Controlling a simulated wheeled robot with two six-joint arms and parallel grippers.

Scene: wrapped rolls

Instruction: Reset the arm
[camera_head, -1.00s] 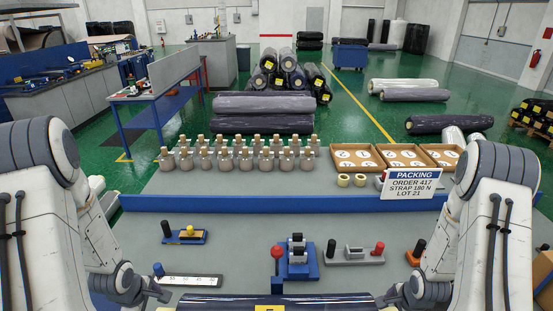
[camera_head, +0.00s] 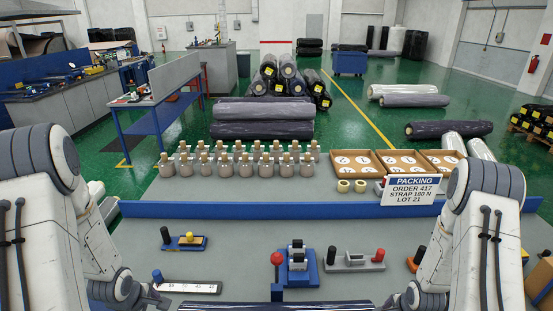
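My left arm (camera_head: 95,235) comes down at the left and my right arm (camera_head: 452,240) at the right, both over the grey bench top (camera_head: 235,262). Their dark wrist parts reach the bottom edge of the picture. The fingers of both grippers are cut off there, so their opening is hidden. A dark wrapped roll (camera_head: 275,306) shows only as a thin strip at the bottom edge, between the arms.
A blue clamp tool (camera_head: 297,266), a red-knobbed lever (camera_head: 277,260), a grey fixture (camera_head: 352,260) and a ruler (camera_head: 188,287) stand on the bench. Behind the blue ledge are several capped weights (camera_head: 240,165), boxes (camera_head: 400,163) and a packing sign (camera_head: 411,190).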

